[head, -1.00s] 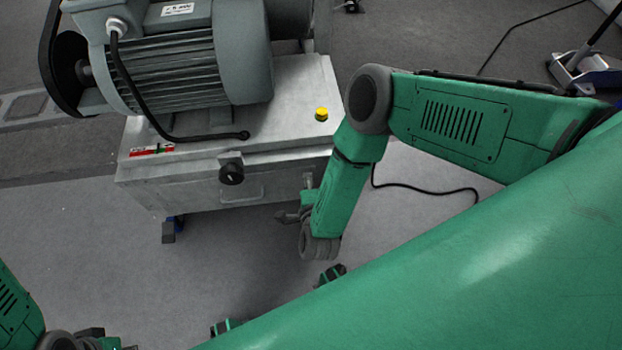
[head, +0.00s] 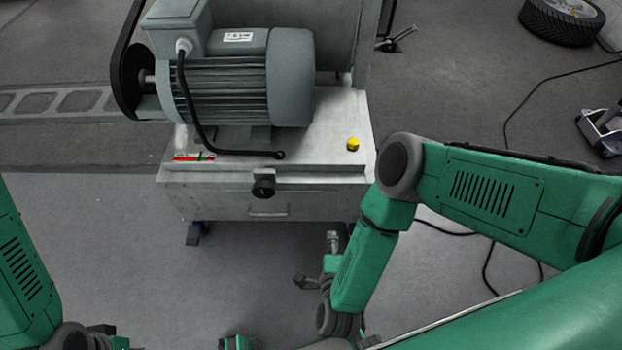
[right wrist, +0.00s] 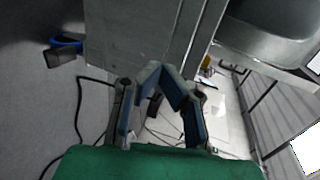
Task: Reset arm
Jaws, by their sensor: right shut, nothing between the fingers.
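My right arm comes in from the right in the head view, bends at a grey joint and hangs down in front of the machine's cabinet. Its small gripper (head: 333,240) points at the lower front of the cabinet, apart from it as far as I can tell. In the right wrist view the gripper's fingers (right wrist: 161,70) are closed together at the tips with nothing between them. Part of my left arm shows at the lower left of the head view; its gripper is not clearly visible.
A grey cabinet (head: 230,205) carries a grey motor (head: 235,90), a yellow button (head: 353,144) and a black knob (head: 263,187). A tyre (head: 562,20) and a jack (head: 602,130) lie at the right. A black cable (head: 508,130) crosses the floor.

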